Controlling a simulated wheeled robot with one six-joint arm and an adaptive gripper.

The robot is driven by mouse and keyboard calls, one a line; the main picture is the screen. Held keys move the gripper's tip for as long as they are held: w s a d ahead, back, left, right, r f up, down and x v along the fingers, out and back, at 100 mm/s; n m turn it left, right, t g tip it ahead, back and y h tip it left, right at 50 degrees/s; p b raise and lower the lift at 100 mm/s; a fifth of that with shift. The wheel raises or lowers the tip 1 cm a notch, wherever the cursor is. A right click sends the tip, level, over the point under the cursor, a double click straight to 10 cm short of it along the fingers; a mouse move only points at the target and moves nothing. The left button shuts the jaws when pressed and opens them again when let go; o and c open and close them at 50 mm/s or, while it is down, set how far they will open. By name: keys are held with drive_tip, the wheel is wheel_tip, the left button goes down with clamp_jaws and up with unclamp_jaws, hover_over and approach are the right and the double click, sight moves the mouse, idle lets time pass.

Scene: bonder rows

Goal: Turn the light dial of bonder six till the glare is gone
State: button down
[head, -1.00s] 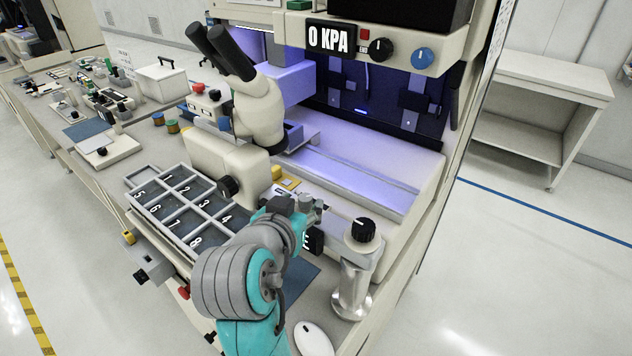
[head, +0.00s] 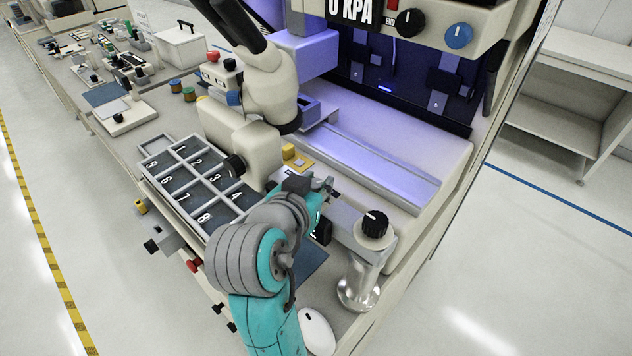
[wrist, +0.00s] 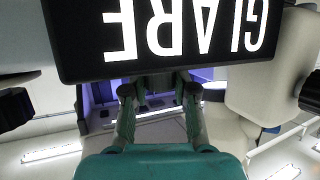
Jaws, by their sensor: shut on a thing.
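The black sign (wrist: 185,30) fills the top of the wrist view and reads GLARE in white, upside down. In the head view its dark side (head: 322,231) shows beside my arm. My gripper (wrist: 158,88) is just beyond the sign, its two fingers closed in on the light dial, which is mostly hidden between them. In the head view my gripper (head: 322,188) is at the front of the bonder (head: 430,160), largely covered by my own wrist. I see no number for this bonder.
A black knob (head: 375,222) tops a metal post right of my gripper. The microscope (head: 265,90) and a numbered tray (head: 160,150) stand to the left. A white mouse (head: 317,330) lies near the front edge. Black and blue knobs sit on the upper panel.

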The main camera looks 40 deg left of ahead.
idle(0.3)
drive_tip(key=n+y, duration=0.1)
drive_tip(key=y, duration=0.1)
drive_tip(key=n+g+y, duration=0.1)
drive_tip(key=n, duration=0.1)
drive_tip(key=shift+d+n+g+y, duration=0.15)
drive_tip(key=shift+n+g+y, duration=0.15)
drive_tip(key=shift+y, duration=0.1)
drive_tip(key=shift+n+g+y, duration=1.5)
drive_tip(key=shift+n+g, duration=0.1)
drive_tip(key=shift+n, duration=0.2)
drive_tip(key=c, duration=0.9)
unclamp_jaws()
drive_tip(key=shift+v, duration=3.65)
